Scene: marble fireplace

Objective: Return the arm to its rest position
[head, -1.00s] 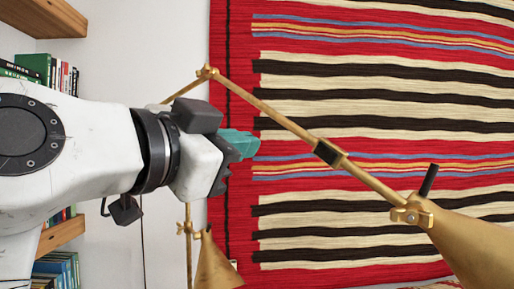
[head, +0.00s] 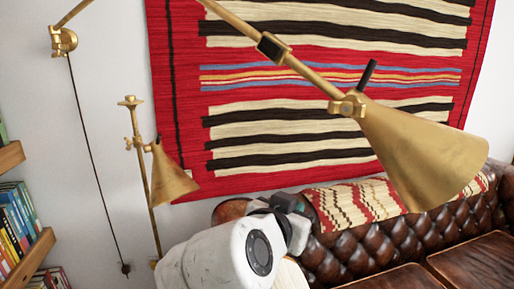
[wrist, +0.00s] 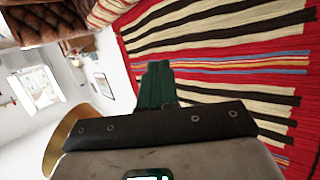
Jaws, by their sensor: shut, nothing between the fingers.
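My gripper (wrist: 158,72) shows in the wrist view, with its green fingers together and nothing between them. In the head view my white arm rises from the bottom centre, and its dark wrist end is in front of the sofa. The fingers are not clearly visible there. In the wrist view the fingers point toward the striped wall hanging (wrist: 215,50); I cannot tell the gap between them.
A large brass lamp shade (head: 425,150) hangs on its arm above right of my arm. A smaller brass lamp (head: 170,180) stands at left. A brown leather sofa (head: 400,245) fills the lower right. Bookshelves (head: 25,258) are at the left edge.

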